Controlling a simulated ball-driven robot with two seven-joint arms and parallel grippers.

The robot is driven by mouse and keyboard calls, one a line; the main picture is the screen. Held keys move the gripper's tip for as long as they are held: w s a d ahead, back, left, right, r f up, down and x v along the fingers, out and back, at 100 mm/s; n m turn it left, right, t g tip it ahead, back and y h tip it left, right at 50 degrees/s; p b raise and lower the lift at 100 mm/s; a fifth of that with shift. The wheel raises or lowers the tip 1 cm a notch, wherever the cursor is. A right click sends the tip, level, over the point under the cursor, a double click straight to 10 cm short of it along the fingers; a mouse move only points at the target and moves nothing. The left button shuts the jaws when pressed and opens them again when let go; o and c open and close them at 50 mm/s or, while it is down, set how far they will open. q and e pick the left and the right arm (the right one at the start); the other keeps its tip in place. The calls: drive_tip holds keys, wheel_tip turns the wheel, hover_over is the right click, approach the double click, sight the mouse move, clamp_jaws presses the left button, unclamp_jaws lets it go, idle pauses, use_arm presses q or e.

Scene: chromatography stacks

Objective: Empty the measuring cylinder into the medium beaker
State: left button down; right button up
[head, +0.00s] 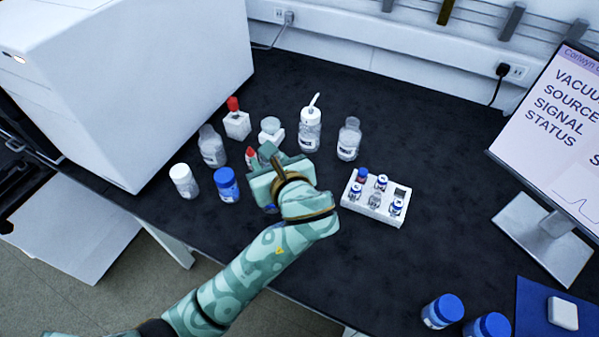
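I cannot make out a measuring cylinder or a medium beaker in the head view. My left gripper (272,168) is over the middle of the dark bench, among the bottles, seen from behind and above. My own wrist hides its fingertips and the space between them, so I cannot tell whether it is open or holds anything. A blue-capped bottle (227,187) stands just left of it, and a small red-tipped item (251,156) shows just beyond it. My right gripper is not in view.
Clear bottles (349,139), a wash bottle (310,130) and a white-capped jar (184,181) stand around the gripper. A white vial rack (369,210) is to its right. A white instrument (130,80) fills the left; a monitor (560,110) stands right. The bench's right middle is clear.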

use_arm(q)
drive_tip(key=w+d+f+m+h+p, duration=0.2)
drive_tip(key=w+d+f+h+p, duration=0.2)
drive_tip(key=d+f+h+p, duration=0.1)
wheel_tip(320, 180, down, 4)
drive_tip(key=h+p, duration=0.1)
drive_tip(key=h, duration=0.1)
drive_tip(key=shift+r+h+p, duration=0.15)
drive_tip(key=shift+h+p, duration=0.25)
drive_tip(key=shift+a, duration=0.15)
drive_tip(key=shift+a+r+h+p, duration=0.3)
drive_tip(key=shift+r+p, duration=0.05)
drive_tip(key=shift+p, duration=0.4)
drive_tip(key=shift+w, duration=0.1)
